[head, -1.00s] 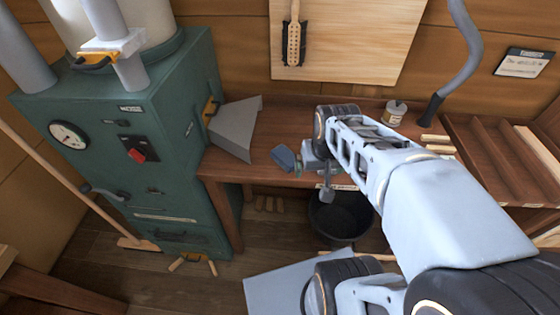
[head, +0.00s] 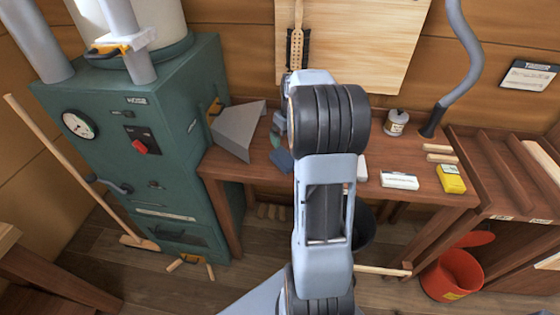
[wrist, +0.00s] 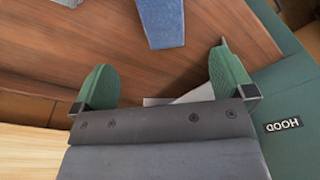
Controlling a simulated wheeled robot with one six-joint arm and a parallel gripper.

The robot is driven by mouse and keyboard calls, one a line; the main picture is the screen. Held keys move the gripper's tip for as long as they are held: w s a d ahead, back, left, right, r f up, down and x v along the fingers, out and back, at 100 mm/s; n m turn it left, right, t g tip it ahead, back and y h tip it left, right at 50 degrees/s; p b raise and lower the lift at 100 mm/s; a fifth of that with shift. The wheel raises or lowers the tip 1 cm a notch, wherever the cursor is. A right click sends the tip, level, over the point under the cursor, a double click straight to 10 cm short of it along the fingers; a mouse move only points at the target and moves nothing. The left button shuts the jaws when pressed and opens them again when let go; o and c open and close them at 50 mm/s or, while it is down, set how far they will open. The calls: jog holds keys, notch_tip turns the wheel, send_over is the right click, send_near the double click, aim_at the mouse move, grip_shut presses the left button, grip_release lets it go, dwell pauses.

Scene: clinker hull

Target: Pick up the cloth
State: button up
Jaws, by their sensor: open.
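The cloth, a small blue piece (head: 281,161), lies on the brown workbench (head: 262,174), left of my arm in the head view. In the wrist view the blue cloth (wrist: 161,22) is at the top edge, partly cut off, beyond my fingertips and between their lines. My gripper (wrist: 163,62) is open, with two green pads wide apart and nothing between them. In the head view my arm mostly hides the gripper; only a bit of it shows beside the cloth.
A green machine (head: 130,150) with a grey hood (head: 238,131) stands close on the left. A tin (head: 396,122), a white block (head: 399,180) and a yellow box (head: 451,179) sit on the bench's right. A red bucket (head: 452,277) stands on the floor.

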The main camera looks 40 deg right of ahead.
send_over(284, 157)
jog(key=f, duration=0.6)
jog(key=shift+s, duration=0.25)
jog(key=shift+w+f+p, duration=0.2)
jog(key=shift+f+p, duration=0.15)
jog(key=shift+f, duration=1.05)
jog(key=shift+w+f+p, duration=0.15)
jog(key=shift+f+p, duration=0.15)
jog(key=shift+f, duration=1.1)
jog(key=c, duration=1.1)
